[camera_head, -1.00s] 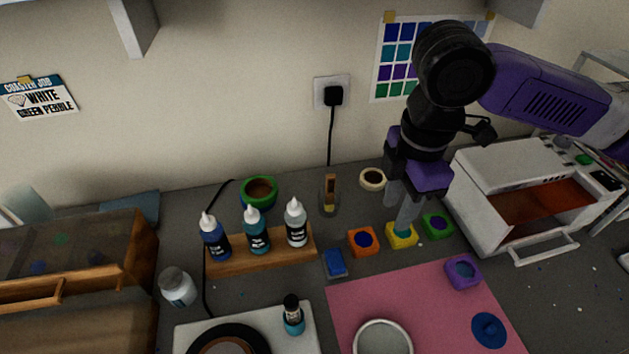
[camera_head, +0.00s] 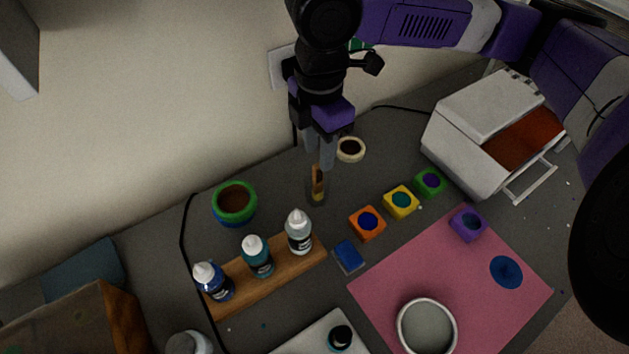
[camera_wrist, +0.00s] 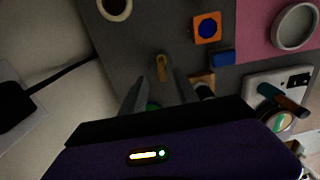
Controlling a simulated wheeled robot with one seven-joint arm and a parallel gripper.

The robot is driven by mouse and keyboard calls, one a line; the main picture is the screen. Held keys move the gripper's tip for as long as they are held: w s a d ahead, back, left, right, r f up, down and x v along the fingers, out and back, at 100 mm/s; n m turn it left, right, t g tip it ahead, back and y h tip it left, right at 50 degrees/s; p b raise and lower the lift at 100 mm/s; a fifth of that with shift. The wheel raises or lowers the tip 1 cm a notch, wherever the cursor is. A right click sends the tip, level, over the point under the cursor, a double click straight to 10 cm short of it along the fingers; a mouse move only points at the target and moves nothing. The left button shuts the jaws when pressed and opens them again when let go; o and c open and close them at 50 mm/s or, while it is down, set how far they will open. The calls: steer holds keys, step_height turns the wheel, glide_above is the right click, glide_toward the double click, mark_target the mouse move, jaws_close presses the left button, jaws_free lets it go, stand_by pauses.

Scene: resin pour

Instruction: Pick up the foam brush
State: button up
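My gripper (camera_head: 320,160) hangs above and slightly behind the handle, fingers pointing down. In the wrist view my gripper's fingers (camera_wrist: 161,88) are apart with nothing between them. I cannot tell whether the fingertips touch the handle.
A blue block (camera_head: 348,257) and several coloured moulds, one orange (camera_head: 367,223), lie in front. A white oven (camera_head: 487,105) stands right; the wall is close behind.

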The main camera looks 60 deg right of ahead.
mark_target(318, 165)
steer(key=f, duration=0.5)
steer(key=shift+s+a+p, duration=0.1)
steer(key=shift+a+p, duration=0.1)
steer(key=shift+p, duration=0.15)
steer(key=shift+r, duration=0.1)
jaws_close()
